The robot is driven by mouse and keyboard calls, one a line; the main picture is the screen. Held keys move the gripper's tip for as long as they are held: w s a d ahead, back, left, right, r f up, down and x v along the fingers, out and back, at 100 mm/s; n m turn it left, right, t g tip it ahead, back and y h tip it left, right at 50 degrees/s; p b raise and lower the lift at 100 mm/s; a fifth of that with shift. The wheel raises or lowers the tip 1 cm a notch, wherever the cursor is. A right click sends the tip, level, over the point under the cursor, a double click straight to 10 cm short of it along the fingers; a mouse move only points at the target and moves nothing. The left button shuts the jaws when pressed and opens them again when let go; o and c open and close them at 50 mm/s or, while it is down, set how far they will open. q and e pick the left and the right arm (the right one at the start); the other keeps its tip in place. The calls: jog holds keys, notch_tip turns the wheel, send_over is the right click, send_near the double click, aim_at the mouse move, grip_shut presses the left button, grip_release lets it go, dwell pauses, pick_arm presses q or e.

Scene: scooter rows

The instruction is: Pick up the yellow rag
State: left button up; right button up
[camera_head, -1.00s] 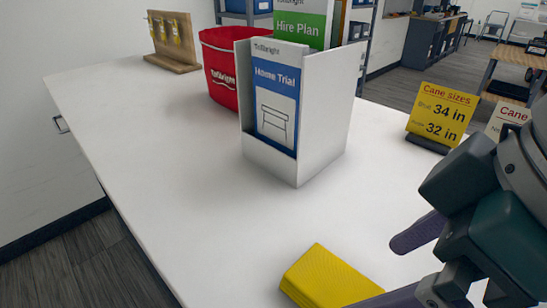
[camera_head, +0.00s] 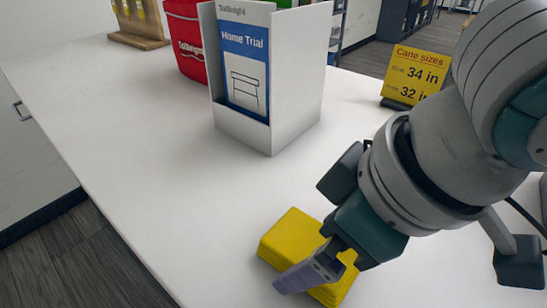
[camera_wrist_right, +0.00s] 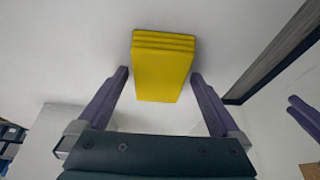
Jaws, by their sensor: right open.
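The yellow rag (camera_head: 289,236) lies folded in a thick stack on the white counter, near its front edge. In the right wrist view the rag (camera_wrist_right: 164,70) sits between the two fingers, with a gap on each side. My right gripper (camera_head: 325,262) is open and reaches over the rag from the right; its fingers hide part of the rag in the head view. The gripper's spread fingers also show in the right wrist view (camera_wrist_right: 160,90).
A white brochure holder (camera_head: 293,80) with a Home Trial leaflet stands behind the rag. A red bucket (camera_head: 186,45), a wooden stand (camera_head: 139,38) and a yellow Cane sizes sign (camera_head: 414,75) stand farther back. The counter's left part (camera_head: 110,130) is clear.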

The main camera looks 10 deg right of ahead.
aim_at(317, 248)
jog(key=shift+f, duration=0.25)
dwell(0.4)
jog(key=c, duration=1.2)
jog(key=shift+r, duration=0.1)
notch_tip(317, 248, up, 20)
jog(key=p, duration=0.5)
jog(key=shift+r, duration=0.2)
